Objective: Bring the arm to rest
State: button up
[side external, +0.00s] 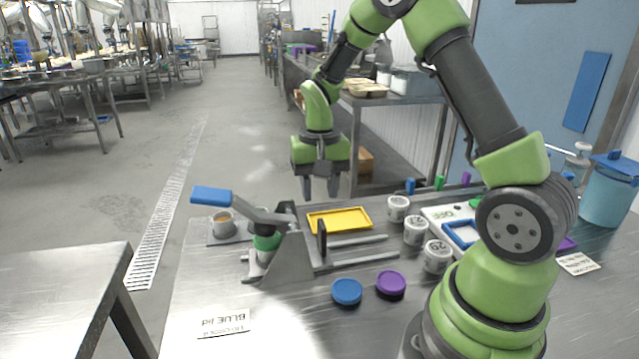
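My gripper (320,192) hangs pointing down over the far part of the metal table, beyond the lever press. Its two dark fingers are apart with nothing visible between them. My green and black arm rises from its base at the right and reaches over to the left. The yellow tray (340,219) lies on the table below and slightly right of the fingers, and the gripper appears clear of it.
A lever press (283,250) with a blue handle (211,195) stands at the left of the table. White labelled tubs (415,230), a blue lid (346,291) and a purple lid (391,283) are near the middle. A teal container (609,192) stands at the far right. The front left is mostly clear.

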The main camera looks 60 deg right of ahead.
jog(key=shift+r, duration=0.55)
jog(key=s+a+r+n+t, duration=0.1)
jog(key=s+a+r+t, duration=0.1)
jog(key=s+a+r, duration=0.3)
jog(key=a+r+n+t, duration=0.1)
jog(key=a+r, duration=0.1)
jog(key=r, duration=0.5)
jog(key=s+a+r+n+t+y, duration=0.1)
jog(key=s+a+t, duration=0.1)
jog(key=s, duration=0.3)
jog(key=s+a+r+n+t+y, duration=0.1)
jog(key=s+a+r+n+t, duration=0.1)
jog(key=s+a, duration=0.2)
jog(key=shift+s+r, duration=0.3)
jog(key=shift+s, duration=0.6)
